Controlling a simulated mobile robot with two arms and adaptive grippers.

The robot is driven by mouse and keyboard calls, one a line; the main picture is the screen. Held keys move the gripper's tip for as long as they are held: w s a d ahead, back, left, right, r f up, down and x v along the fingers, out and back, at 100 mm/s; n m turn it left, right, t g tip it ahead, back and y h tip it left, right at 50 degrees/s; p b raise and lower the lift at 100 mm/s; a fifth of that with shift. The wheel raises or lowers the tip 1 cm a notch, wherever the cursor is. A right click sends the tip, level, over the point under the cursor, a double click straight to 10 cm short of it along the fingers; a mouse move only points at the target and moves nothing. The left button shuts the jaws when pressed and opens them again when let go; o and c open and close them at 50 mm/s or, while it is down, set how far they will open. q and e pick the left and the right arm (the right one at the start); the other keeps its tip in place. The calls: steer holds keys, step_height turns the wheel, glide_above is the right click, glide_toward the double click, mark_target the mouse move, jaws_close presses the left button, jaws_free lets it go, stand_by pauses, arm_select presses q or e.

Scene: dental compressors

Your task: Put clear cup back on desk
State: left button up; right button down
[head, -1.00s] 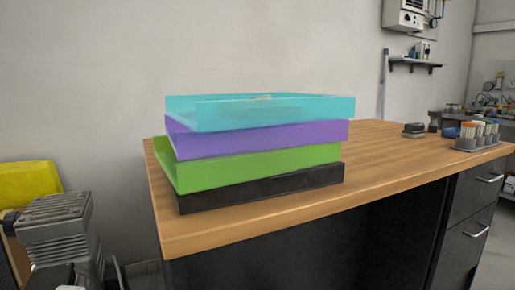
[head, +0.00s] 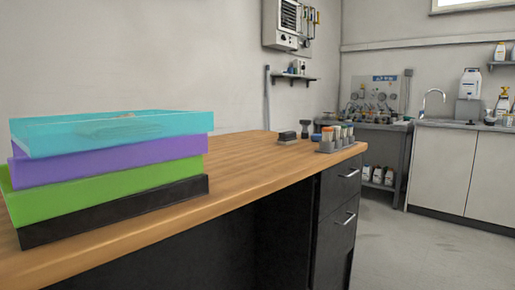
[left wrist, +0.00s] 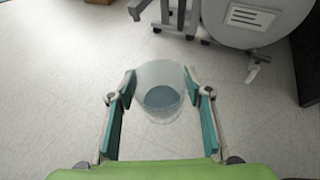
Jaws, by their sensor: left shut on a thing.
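In the left wrist view my left gripper (left wrist: 160,92) is shut on the clear cup (left wrist: 160,77), with one finger on each side of it. The cup is see-through with a bluish round area inside, and pale floor shows around it. The wooden desk (head: 245,165) runs across the head view from the lower left to the middle. Neither gripper shows in the head view. My right gripper is not in view.
Stacked trays, cyan (head: 160,128), purple (head: 115,165), green (head: 70,192) and black (head: 120,212), fill the desk's left end. A grey holder with several containers (head: 336,140) and a dark block (head: 288,136) stand at its far end. The desktop between is clear.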

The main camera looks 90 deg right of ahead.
arm_select(q)
step_height(320, 180, up, 35)
steer(key=s+a+m+g+h, duration=0.3)
steer(key=m+g+h, duration=0.2)
steer(key=m+h, duration=0.25)
steer(key=s+d+r+m+g+h, duration=0.2)
steer(key=s+d+r+m+g, duration=0.4)
steer(key=d, duration=0.4)
steer(key=shift+s+d+r+m+g, duration=0.2)
steer(key=shift+s+d+m+g, duration=0.1)
steer(key=shift+s+d+m, duration=0.2)
